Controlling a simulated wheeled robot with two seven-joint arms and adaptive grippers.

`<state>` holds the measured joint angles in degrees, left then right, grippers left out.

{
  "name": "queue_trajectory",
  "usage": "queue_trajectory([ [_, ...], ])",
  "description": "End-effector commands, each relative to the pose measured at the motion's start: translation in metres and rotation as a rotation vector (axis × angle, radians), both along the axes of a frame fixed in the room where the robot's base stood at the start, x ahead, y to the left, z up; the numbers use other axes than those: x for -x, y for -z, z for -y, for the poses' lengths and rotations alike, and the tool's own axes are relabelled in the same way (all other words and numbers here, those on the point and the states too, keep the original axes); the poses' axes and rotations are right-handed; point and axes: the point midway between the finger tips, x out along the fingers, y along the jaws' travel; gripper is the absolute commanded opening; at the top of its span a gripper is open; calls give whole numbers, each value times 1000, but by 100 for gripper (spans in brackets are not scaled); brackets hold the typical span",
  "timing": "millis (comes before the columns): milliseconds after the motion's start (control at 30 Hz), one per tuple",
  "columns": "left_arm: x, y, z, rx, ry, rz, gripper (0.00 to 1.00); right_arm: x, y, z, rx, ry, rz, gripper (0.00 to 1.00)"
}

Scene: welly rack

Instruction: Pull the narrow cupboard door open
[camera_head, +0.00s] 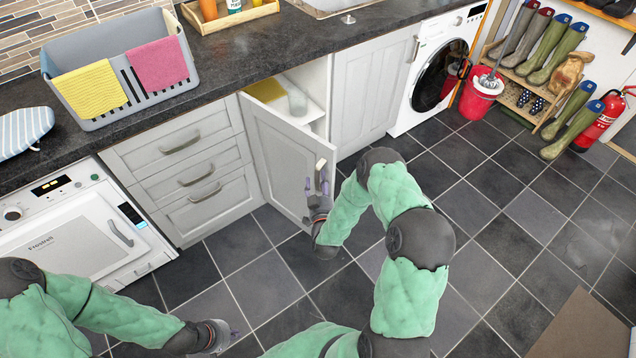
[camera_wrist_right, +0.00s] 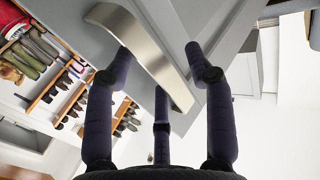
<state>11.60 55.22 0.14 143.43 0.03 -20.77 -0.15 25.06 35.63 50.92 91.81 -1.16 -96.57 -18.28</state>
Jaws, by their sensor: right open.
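The narrow cupboard door (camera_head: 277,150), pale grey, stands well open, hinged on its left side. Its metal bar handle (camera_head: 320,173) is near the free edge and also shows large in the right wrist view (camera_wrist_right: 140,48). My right gripper (camera_head: 317,193) is at the handle. In the right wrist view its dark fingers (camera_wrist_right: 160,66) are spread apart with the bar between them; whether they touch it I cannot tell. My left gripper (camera_head: 228,336) is low over the floor, away from the door; its finger opening is too small to judge.
Inside the cupboard are a white shelf, a yellow item (camera_head: 264,90) and a pale container (camera_head: 297,101). Drawers (camera_head: 187,170) are left of the door, a closed cupboard (camera_head: 368,85) and washing machine (camera_head: 440,72) right. The tiled floor (camera_head: 510,225) in front is largely clear.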

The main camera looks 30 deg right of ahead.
Motion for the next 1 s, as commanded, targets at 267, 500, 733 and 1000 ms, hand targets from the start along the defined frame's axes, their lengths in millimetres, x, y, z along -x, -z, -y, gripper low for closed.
queue_trajectory([
  [267,0,0,0,0,0,0,0,0,-1,-2,0,-3,2,54],
  [500,0,0,0,0,0,0,0,27,0,-14,0,-4,-1,54],
  [733,0,0,0,0,0,0,0,70,0,-33,0,-3,-1,54],
  [1000,0,0,0,0,0,0,0,102,0,-48,0,-2,0,54],
])
